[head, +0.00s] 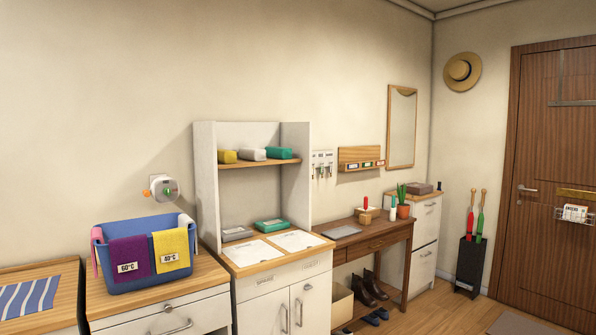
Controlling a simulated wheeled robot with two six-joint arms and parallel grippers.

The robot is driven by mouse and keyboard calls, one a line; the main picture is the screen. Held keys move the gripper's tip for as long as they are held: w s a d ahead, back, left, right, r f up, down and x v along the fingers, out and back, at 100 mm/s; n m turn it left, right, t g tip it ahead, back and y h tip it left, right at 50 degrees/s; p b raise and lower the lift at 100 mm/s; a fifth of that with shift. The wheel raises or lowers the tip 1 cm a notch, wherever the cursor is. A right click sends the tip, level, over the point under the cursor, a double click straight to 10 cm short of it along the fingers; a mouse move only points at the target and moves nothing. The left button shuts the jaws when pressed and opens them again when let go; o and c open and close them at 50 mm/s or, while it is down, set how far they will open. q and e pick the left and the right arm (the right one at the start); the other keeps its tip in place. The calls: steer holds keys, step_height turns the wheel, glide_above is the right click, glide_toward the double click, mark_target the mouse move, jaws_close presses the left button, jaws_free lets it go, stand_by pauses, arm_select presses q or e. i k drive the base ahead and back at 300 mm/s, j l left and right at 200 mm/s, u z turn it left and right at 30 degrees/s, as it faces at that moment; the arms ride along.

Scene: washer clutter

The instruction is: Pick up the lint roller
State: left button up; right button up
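I cannot make out a lint roller for certain in the head view. A small whitish piece (185,219) shows at the back right rim of the blue laundry basket (150,275), too small to identify. A small red upright item (365,203) stands at a wooden box on the dark console table, and I cannot tell what it is. Neither of my grippers is in view.
The basket, with purple and yellow cloths over its rim, stands on a wood-topped cabinet (213,272). A white shelf unit (206,190) holds coloured packs. A console table (350,240) with boots below and a door (540,150) lie further right.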

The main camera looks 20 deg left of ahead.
mark_target(392, 210)
steer(key=i+u, duration=0.15)
steer(key=i, duration=0.4)
steer(key=i+l+u, duration=0.15)
steer(key=i, duration=0.35)
steer(key=i+l+u, duration=0.15)
steer(key=i, duration=0.35)
steer(key=i+l+u, duration=0.2)
steer(key=i+l, duration=0.15)
steer(key=i, duration=0.15)
steer(key=i+l+u, duration=0.15)
steer(key=i+l, duration=0.2)
steer(key=i, duration=0.15)
